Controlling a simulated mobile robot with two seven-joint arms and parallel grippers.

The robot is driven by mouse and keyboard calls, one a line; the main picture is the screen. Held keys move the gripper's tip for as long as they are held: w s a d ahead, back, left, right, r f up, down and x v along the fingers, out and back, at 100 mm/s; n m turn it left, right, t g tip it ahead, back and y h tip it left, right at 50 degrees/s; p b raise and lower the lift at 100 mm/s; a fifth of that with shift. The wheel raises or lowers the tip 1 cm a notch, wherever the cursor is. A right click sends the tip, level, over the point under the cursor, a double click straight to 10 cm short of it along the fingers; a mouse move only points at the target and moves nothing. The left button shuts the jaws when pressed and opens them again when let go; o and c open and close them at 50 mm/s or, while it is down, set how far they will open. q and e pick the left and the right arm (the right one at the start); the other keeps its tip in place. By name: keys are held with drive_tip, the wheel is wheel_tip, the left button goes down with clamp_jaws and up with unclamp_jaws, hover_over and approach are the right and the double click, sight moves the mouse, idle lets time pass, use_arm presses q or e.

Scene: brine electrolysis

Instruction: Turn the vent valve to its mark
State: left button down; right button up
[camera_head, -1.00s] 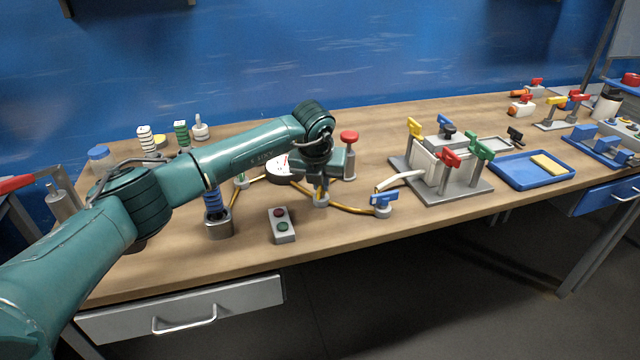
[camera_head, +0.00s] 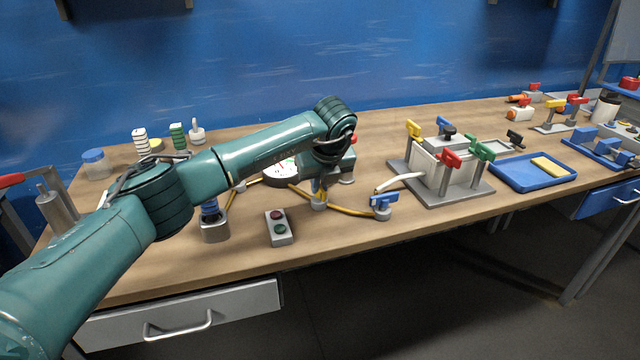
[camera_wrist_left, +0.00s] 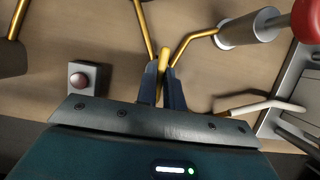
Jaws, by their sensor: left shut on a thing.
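My left gripper (camera_head: 318,190) is low over the bench, at a small grey valve base (camera_head: 318,203) where brass tubes meet. In the left wrist view its two dark fingers (camera_wrist_left: 163,88) are closed on a narrow yellow valve handle (camera_wrist_left: 165,56). The fingers hide most of the handle, and I cannot make out a mark. A blue-handled valve (camera_head: 384,201) stands to the right on the same tubing. A red knob (camera_wrist_left: 306,20) on a grey post shows at the upper right of the wrist view. My right gripper is not in view.
A button box (camera_head: 280,228) stands in front, left of the gripper. A round white gauge (camera_head: 281,170) lies behind. A grey cell stand (camera_head: 455,187) with coloured clamps and a blue tray (camera_head: 505,176) stand to the right. The bench's front edge is close.

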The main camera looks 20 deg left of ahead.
use_arm(q)
drive_tip(key=c, duration=1.5)
unclamp_jaws()
drive_tip(key=v, duration=1.3)
drive_tip(key=shift+r+b, duration=0.15)
drive_tip(key=shift+b, duration=0.25)
